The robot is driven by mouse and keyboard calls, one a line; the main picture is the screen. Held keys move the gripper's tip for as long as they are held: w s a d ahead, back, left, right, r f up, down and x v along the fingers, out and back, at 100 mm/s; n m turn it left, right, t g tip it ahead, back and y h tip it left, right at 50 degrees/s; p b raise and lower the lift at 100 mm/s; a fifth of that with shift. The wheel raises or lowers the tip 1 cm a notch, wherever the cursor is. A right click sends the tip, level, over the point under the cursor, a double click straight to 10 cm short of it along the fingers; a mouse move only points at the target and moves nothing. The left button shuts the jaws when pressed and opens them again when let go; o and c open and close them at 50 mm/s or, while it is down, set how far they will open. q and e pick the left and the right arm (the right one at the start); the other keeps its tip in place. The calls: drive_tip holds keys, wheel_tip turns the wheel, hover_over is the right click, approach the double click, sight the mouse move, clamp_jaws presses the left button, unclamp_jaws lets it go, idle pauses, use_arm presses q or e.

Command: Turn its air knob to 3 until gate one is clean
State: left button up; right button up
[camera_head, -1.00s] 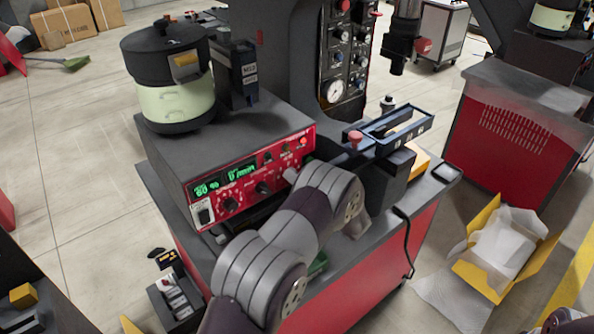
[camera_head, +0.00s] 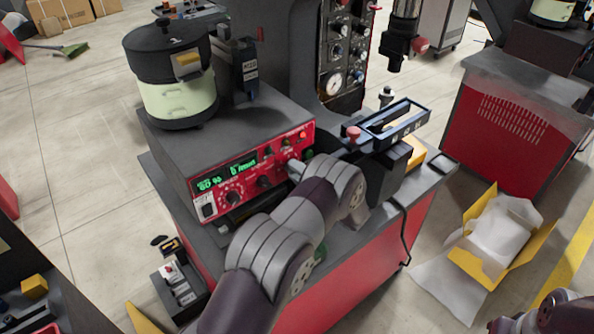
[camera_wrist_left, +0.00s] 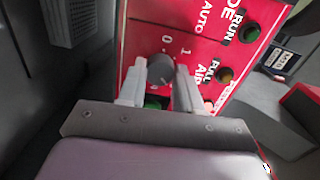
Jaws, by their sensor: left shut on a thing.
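The red control panel (camera_head: 250,173) is on the front of the grey feeder box, with green digits and several dark knobs. My left gripper (camera_head: 297,170) is at the panel's right end, largely hidden by my own arm. In the left wrist view my left gripper (camera_wrist_left: 160,88) has its two pale fingers on either side of a dark round knob (camera_wrist_left: 160,69), shut on it. Marks "0" and "1" are printed above this knob, and "AIR" stands to its right. The pointer's setting is too unclear to read. My right gripper is not in view.
The bowl feeder (camera_head: 178,100) stands on the box. A black slotted track (camera_head: 395,125) with a red knob (camera_head: 353,133) lies right of the panel. An open yellow carton (camera_head: 495,240) is on the floor at right.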

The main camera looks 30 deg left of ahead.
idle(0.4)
use_arm(q)
drive_tip(key=o, duration=1)
drive_tip(key=shift+o, duration=0.2)
drive_tip(key=b+v, duration=0.2)
drive_tip(key=v, duration=1)
drive_tip(key=shift+d+b, duration=0.3)
drive_tip(key=shift+s, duration=0.1)
